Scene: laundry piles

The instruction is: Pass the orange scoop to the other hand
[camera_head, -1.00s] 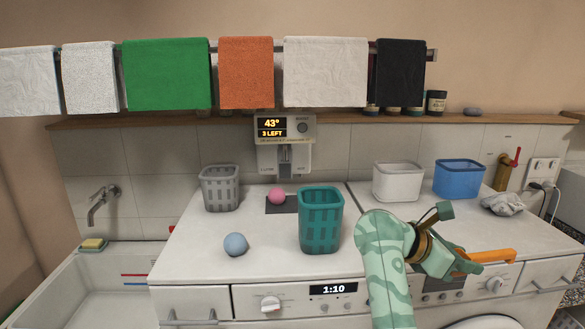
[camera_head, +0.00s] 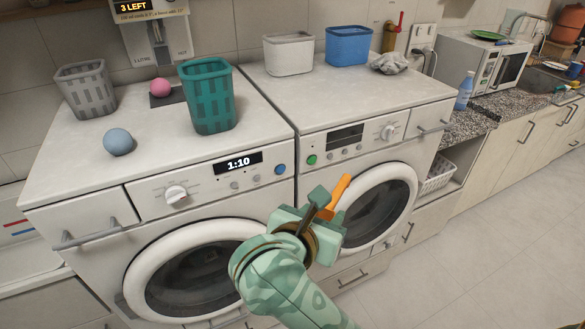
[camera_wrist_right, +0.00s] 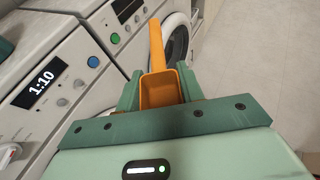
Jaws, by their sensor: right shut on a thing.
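The orange scoop (camera_head: 339,191) is held in my right gripper (camera_head: 326,205), in front of the right-hand washing machine. In the right wrist view the scoop (camera_wrist_right: 158,88) sits between the two green fingers (camera_wrist_right: 160,92), its open bowl near the palm and its handle pointing away. My right gripper is shut on it. In the head view the gripper hides most of the bowl and only the orange handle part shows. My left gripper is not in view.
Two washing machines stand side by side. On top are a grey basket (camera_head: 86,92), a teal basket (camera_head: 209,100), a blue ball (camera_head: 118,142), a pink ball (camera_head: 161,87), a white bin (camera_head: 289,55), a blue bin (camera_head: 348,46) and a crumpled cloth (camera_head: 389,63). Open floor (camera_head: 480,230) lies at right.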

